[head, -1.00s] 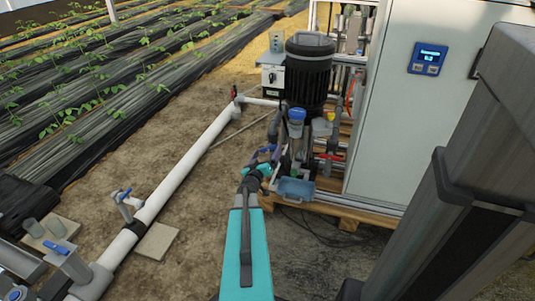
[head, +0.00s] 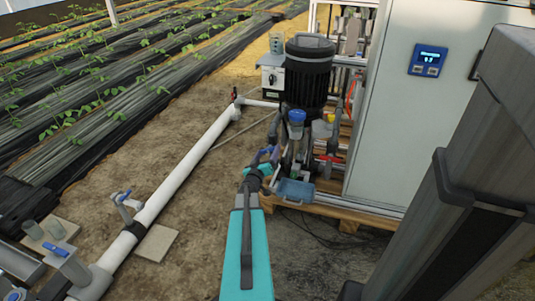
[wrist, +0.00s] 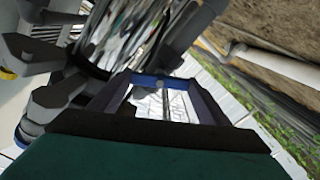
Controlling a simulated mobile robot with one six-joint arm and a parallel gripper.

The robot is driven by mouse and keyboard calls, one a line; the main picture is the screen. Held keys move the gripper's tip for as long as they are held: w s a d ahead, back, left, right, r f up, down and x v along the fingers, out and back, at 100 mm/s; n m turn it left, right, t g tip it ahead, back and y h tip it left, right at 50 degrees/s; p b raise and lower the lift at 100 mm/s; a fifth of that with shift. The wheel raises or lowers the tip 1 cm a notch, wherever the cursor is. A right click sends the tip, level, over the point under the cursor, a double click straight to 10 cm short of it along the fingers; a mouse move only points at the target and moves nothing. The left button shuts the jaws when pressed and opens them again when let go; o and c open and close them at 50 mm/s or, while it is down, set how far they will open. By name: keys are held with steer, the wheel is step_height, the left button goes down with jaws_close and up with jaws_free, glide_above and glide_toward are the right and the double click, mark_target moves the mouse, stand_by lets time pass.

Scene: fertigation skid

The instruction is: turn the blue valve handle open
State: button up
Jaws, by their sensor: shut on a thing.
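My gripper (head: 266,158) reaches to the front of the pump skid at the end of my teal arm. In the wrist view its two dark fingers (wrist: 160,92) are shut on a blue valve handle (wrist: 157,81), which lies across between the fingertips. In the head view the handle is small and mostly hidden by my gripper and wrist. The valve body and the handle's exact angle are hard to make out among the grey pipe fittings (wrist: 48,105).
A black pump motor (head: 306,72), a blue-capped filter (head: 296,118) and a light blue tray (head: 294,190) crowd the gripper's right. A white cabinet (head: 405,130) stands farther right. Left, a white pipe (head: 185,170) crosses open soil and carries another blue-handled valve (head: 122,197).

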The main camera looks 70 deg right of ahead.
steer(key=shift+r+n+p, duration=0.2)
steer(key=shift+n+p, duration=0.8)
steer(key=shift+p, duration=1.5)
steer(key=n+p, duration=0.4)
steer(key=p, duration=0.3)
steer(key=shift+f, duration=0.1)
steer(key=n+p, duration=0.3)
steer(key=p, duration=0.1)
steer(key=shift+f+n+p, duration=0.15)
steer(key=shift+n+p, duration=1.25)
steer(key=o, duration=1.1)
steer(key=shift+c, duration=0.2)
steer(key=shift+a, duration=0.1)
steer(key=a, duration=1.3)
steer(key=shift+s+a, duration=0.35)
steer(key=shift+s, duration=0.05)
